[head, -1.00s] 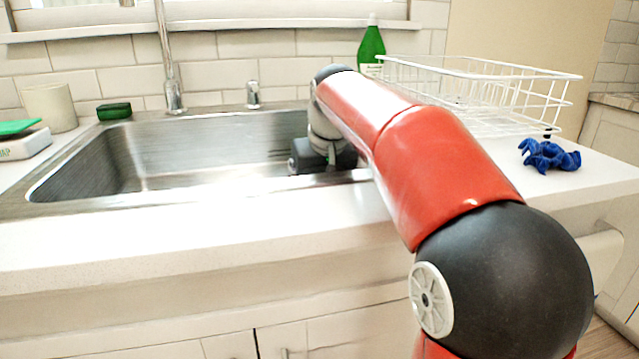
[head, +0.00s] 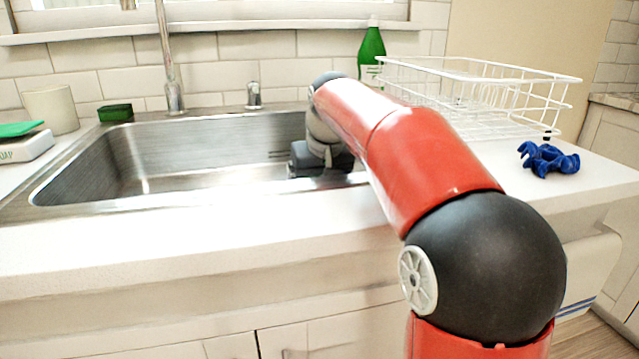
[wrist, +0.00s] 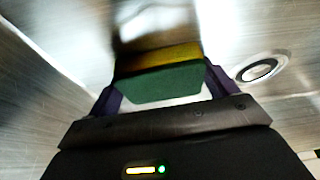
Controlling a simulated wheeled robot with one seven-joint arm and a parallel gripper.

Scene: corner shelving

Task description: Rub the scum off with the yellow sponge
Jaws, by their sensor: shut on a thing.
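In the wrist view my gripper (wrist: 158,82) is shut on a sponge (wrist: 158,84) with a green layer and a yellow layer. It holds the sponge between its two fingers, inside the steel sink (wrist: 55,45). In the head view my arm reaches into the right end of the sink (head: 190,150), and the fingertips and held sponge are hidden there. I cannot tell whether the sponge touches the steel. A blurred pale patch lies beyond the sponge in the wrist view. I cannot tell whether it is scum or glare.
The drain (wrist: 260,69) is right of the sponge. A faucet (head: 170,70) rises behind the sink. A dark green sponge (head: 115,112) and a cup (head: 52,109) stand at the left. A green bottle (head: 371,52), white rack (head: 470,85) and blue gloves (head: 548,159) are at the right.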

